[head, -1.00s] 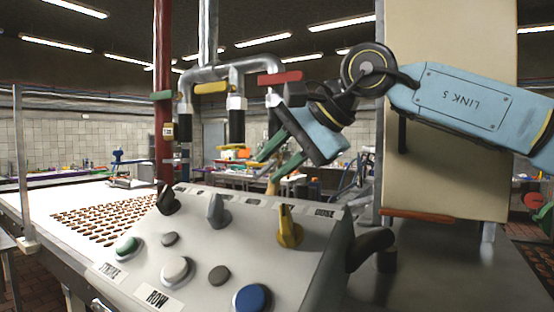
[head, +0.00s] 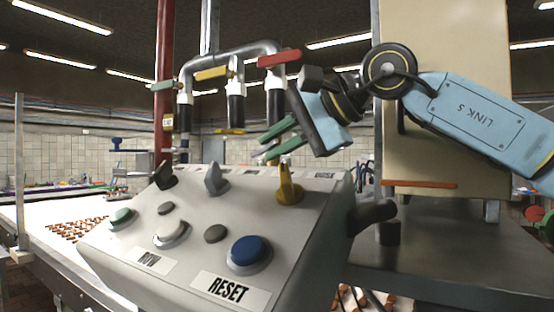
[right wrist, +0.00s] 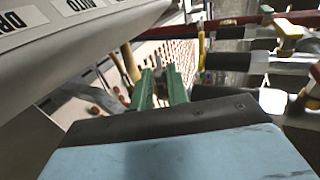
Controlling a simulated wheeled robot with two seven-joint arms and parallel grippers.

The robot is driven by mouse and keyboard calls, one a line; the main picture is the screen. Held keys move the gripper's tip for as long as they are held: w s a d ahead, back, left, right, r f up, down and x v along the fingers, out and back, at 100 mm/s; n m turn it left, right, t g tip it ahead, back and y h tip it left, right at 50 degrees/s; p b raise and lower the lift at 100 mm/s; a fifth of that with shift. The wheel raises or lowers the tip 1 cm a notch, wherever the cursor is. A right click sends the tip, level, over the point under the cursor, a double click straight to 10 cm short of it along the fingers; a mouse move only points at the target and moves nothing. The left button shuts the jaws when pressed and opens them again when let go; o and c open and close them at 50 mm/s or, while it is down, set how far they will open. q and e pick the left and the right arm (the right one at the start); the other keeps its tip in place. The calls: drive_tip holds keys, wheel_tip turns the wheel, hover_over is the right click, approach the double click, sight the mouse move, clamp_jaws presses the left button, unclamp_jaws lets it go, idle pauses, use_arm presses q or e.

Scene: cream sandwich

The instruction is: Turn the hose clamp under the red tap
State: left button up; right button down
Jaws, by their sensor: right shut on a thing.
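The red tap handle (head: 279,58) sits on the right-hand branch of the grey pipe, above a black sleeve (head: 276,103). My right gripper (head: 265,145) reaches in from the right just under this sleeve, its two green fingers lying almost level, one above the other. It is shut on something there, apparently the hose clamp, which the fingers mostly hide. In the right wrist view the green fingers (right wrist: 161,90) point away from the camera; what lies between them is too small to make out. The red handle shows at that view's right edge (right wrist: 315,72). My left gripper is not in view.
A yellow tap (head: 211,73) and a green tap (head: 163,85) stand left of the red one. A sloped control panel (head: 130,220) with knobs and a blue RESET button (head: 249,251) stands close in front. A beige cabinet (head: 445,110) rises at right.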

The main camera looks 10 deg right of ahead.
idle(0.3)
drive_tip(key=c, duration=1.6)
unclamp_jaws()
drive_tip(key=shift+o, duration=0.2)
drive_tip(key=b+v, duration=0.1)
drive_tip(key=v, duration=1.2)
drive_tip(key=shift+d, duration=0.2)
drive_tip(key=shift+s, duration=0.15)
